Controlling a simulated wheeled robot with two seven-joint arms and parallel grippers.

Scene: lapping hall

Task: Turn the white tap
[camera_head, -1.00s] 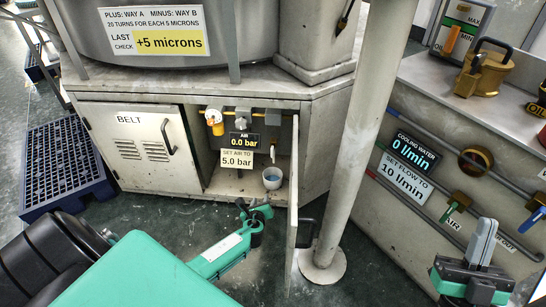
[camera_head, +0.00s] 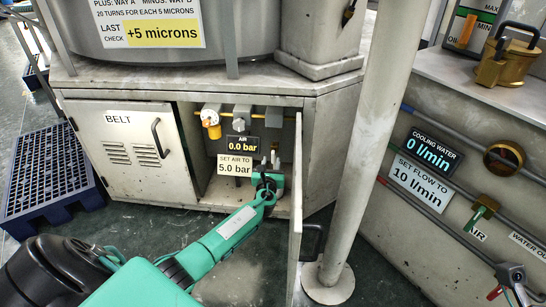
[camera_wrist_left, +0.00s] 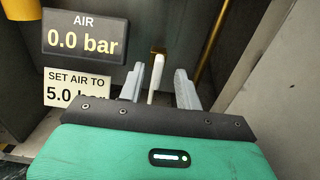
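The white tap (camera_wrist_left: 154,83) is a slim white upright lever below a brass fitting, inside the open cabinet bay. In the left wrist view it stands between the two grey fingers of my left gripper (camera_wrist_left: 158,86), with a visible gap on each side. The gripper is open. In the head view my left gripper (camera_head: 269,162) reaches into the bay from the front and largely covers the tap. The air display (camera_head: 241,145) beside it reads 0.0 bar, and the sign (camera_head: 234,165) below says set air to 5.0 bar. I cannot make out my right gripper.
The open cabinet door (camera_head: 296,200) stands close to the right of my left arm. A pale post (camera_head: 363,150) rises beyond it. The closed belt door (camera_head: 135,150) is on the left. A green-handled valve (camera_head: 484,208) sits on the right wall.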

